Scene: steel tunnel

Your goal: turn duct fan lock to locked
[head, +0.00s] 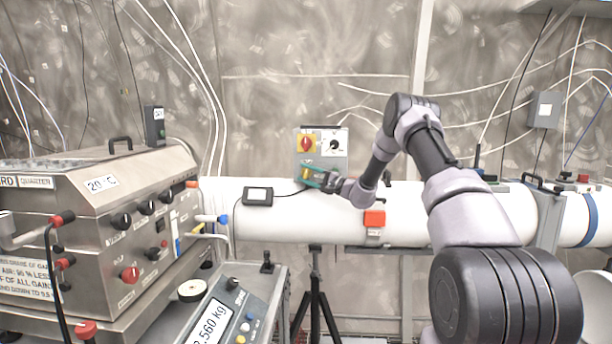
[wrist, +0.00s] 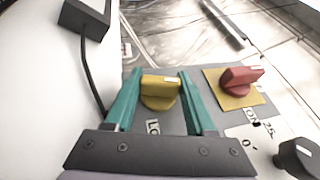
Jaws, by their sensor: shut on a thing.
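The grey control box (head: 338,163) is on the wall side above the white duct in the head view. Its face also shows in the wrist view. The lock is a yellow knob (wrist: 160,92) on that face, with a partly hidden label beginning "LO" beside it. My gripper (wrist: 160,76) has its teal fingers on either side of the knob and is shut on it. In the head view my gripper (head: 304,174) is at the box's lower left and covers most of the knob. The knob's pointer direction against its marks is hard to tell.
A red knob (wrist: 241,80) on a yellow plate sits beside the yellow one, and a black dial (wrist: 298,155) is further right. A small display unit (head: 258,196) with a cable is on the white duct (head: 285,222). A steel machine (head: 120,225) stands left.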

